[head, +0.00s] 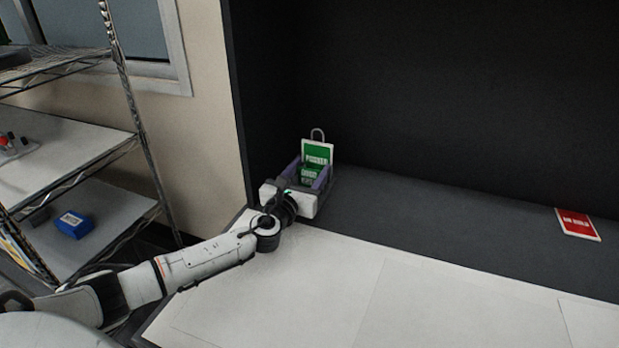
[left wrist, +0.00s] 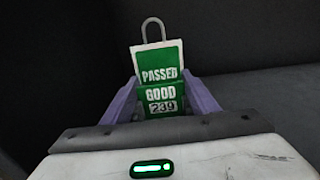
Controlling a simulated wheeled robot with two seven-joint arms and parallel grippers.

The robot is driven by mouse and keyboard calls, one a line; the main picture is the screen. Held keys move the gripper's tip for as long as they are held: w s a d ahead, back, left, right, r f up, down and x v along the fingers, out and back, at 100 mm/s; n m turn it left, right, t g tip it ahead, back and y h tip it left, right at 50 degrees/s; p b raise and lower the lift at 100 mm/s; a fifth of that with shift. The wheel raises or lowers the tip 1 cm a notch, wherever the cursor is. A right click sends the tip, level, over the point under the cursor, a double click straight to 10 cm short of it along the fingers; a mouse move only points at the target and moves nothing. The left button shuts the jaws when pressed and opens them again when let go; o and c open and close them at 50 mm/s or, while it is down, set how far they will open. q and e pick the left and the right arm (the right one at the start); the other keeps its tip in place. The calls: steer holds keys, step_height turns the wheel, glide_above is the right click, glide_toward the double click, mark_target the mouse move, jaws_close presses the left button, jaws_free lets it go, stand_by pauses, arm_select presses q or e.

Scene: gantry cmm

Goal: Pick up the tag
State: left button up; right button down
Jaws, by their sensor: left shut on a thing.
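A green and white tag (head: 317,153) with a wire loop at its top stands upright at the back left of the dark surface. In the left wrist view the tag (left wrist: 158,66) reads "PASSED", and a lower green part reads "GOOD 239". My left gripper (head: 309,177) reaches it from the front, with its purple fingers on both sides of the lower part. The fingers also show in the left wrist view (left wrist: 161,103), shut on the tag. The tag's bottom edge is hidden behind the gripper body. My right gripper is not in view.
A red tag (head: 577,224) lies flat on the dark surface at the far right. A white panel (head: 400,300) covers the front. A dark wall (head: 430,90) stands behind. A wire shelf (head: 75,140) with a blue box (head: 74,224) is at the left.

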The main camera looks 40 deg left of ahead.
arm_select(q)
steer(key=shift+r, duration=0.1)
